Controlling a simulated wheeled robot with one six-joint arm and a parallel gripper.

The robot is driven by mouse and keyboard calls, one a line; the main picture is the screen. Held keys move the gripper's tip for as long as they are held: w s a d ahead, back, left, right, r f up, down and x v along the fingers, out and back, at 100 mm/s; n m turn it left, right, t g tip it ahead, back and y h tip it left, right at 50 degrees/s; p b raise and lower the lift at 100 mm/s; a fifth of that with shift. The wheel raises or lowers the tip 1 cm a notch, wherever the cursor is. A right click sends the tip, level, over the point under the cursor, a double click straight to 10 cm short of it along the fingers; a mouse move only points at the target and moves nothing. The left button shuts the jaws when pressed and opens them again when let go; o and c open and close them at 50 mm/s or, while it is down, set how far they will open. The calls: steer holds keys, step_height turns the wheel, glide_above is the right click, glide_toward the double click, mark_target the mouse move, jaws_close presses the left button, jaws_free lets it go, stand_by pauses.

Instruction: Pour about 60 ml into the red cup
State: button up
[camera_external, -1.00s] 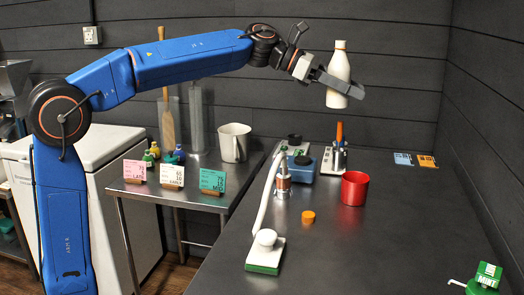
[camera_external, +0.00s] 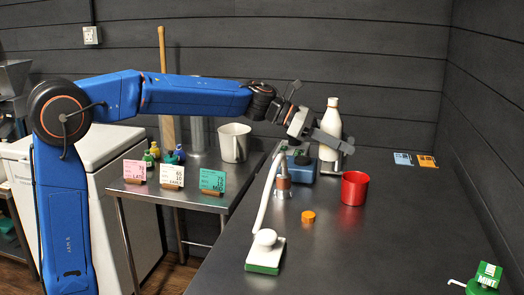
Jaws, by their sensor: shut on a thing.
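The red cup (camera_external: 354,189) stands upright on the dark metal table, right of centre. My gripper (camera_external: 331,140) is shut on a white bottle (camera_external: 331,121) and holds it roughly upright. The bottle is behind and to the left of the red cup in the picture, with its lower end near the height of the cup's rim. Its neck and top show above my fingers. I cannot see any liquid. An orange cap (camera_external: 308,217) lies on the table in front of and left of the cup.
A white-and-green device (camera_external: 266,250) with a raised white tube is at the front left. The table right of the cup is clear.

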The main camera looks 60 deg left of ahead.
step_height(320, 180, down, 2)
steer(key=shift+f, duration=0.1)
steer(key=shift+m+y, duration=0.3)
steer(key=shift+y, duration=0.1)
